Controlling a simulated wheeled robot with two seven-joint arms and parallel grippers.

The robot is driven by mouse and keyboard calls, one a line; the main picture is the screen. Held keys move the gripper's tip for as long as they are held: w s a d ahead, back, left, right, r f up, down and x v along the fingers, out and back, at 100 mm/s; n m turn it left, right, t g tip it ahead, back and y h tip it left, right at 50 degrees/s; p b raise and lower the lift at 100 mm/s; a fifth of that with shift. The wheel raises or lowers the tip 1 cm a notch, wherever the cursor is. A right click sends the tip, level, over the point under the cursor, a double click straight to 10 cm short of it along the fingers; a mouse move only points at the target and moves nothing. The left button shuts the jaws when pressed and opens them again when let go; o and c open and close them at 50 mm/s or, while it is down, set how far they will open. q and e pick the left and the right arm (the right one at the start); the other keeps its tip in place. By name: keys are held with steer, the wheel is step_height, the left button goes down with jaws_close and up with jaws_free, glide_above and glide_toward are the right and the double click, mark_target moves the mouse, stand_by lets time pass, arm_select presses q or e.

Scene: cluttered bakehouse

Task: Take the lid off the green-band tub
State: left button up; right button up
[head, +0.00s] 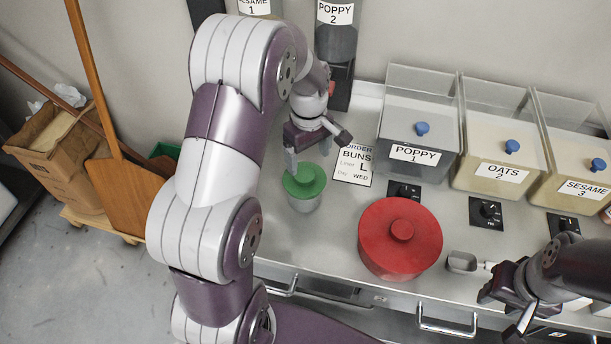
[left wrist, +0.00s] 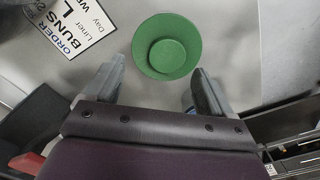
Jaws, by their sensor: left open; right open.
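A small pale tub (head: 304,206) stands on the steel counter with a green knobbed lid (head: 304,178) on it. From this angle I cannot make out a band on the tub. In the left wrist view the round green lid (left wrist: 189,35) lies just beyond the fingertips. My left gripper (head: 318,152) is open and empty, just above and behind the lid in the head view; its open fingers also show in the left wrist view (left wrist: 158,84). My right gripper (head: 507,308) is open near the counter's front edge, partly cut by the frame.
A large red lidded tub (head: 383,253) stands to the right of the green-lidded tub. A metal scoop (head: 461,262) lies near my right gripper. An order card (head: 354,166) lies behind. Bins labelled poppy (head: 416,153), oats (head: 497,171) and sesame (head: 583,188) line the back.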

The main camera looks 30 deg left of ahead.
mark_target(305, 175)
arm_select(q)
steer(key=f, duration=0.1)
steer(key=s+f, duration=0.1)
steer(key=f+p, duration=0.1)
steer(key=f, duration=0.1)
steer(key=shift+s+a, duration=0.1)
steer(key=shift+s, duration=0.15)
steer(key=shift+f, duration=0.25)
steer(key=shift+w+f, duration=0.1)
steer(key=shift+w, duration=0.15)
steer(key=shift+s, duration=0.1)
steer(key=c, duration=1.1)
